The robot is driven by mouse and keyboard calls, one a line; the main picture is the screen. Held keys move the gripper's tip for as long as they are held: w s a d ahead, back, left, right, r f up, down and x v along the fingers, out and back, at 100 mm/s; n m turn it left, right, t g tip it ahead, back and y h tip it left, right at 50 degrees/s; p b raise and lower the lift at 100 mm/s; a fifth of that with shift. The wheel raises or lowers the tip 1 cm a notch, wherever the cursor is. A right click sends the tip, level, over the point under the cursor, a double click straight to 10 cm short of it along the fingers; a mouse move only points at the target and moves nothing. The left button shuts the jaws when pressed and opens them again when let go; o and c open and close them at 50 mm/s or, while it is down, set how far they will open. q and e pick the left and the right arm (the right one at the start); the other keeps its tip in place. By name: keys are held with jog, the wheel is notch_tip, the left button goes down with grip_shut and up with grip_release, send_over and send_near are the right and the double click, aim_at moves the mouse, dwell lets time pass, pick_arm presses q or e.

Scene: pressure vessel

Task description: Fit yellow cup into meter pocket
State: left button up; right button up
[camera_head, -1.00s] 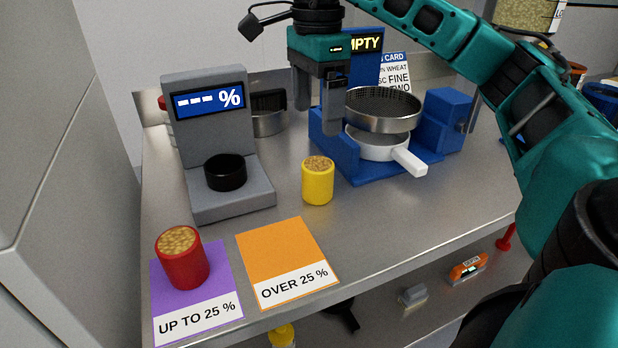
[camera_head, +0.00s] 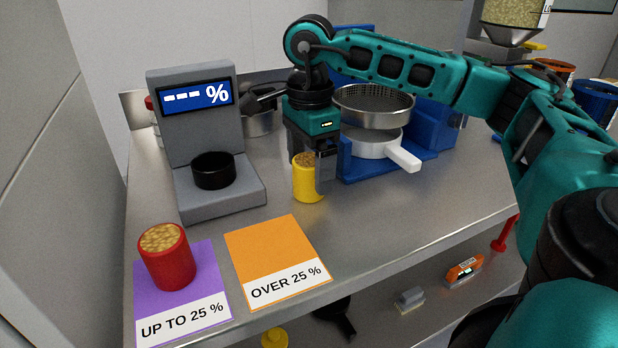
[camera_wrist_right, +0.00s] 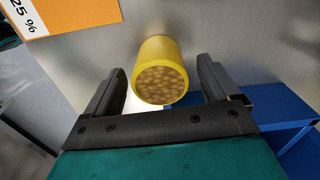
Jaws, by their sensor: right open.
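The yellow cup (camera_head: 307,184), filled with grain, stands upright on the steel bench, right of the meter. It also shows between the open fingers in the right wrist view (camera_wrist_right: 160,72). My right gripper (camera_head: 311,178) is open and lowered around the cup, one finger in front of its right side. In the wrist view a gap shows on each side of the cup (camera_wrist_right: 162,88). The grey meter (camera_head: 192,130) shows "--- %" on its display. Its black round pocket (camera_head: 213,170) is empty. My left gripper is not in view.
A red cup (camera_head: 167,258) of grain stands on the purple "UP TO 25 %" mat (camera_head: 210,270). The orange "OVER 25 %" mat (camera_head: 270,250) is bare. A blue stand with a sieve (camera_head: 374,112) and white-handled pan (camera_head: 395,152) is close right of the gripper.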

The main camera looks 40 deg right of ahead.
jog(key=c, duration=1.2)
jog(key=shift+r, duration=0.1)
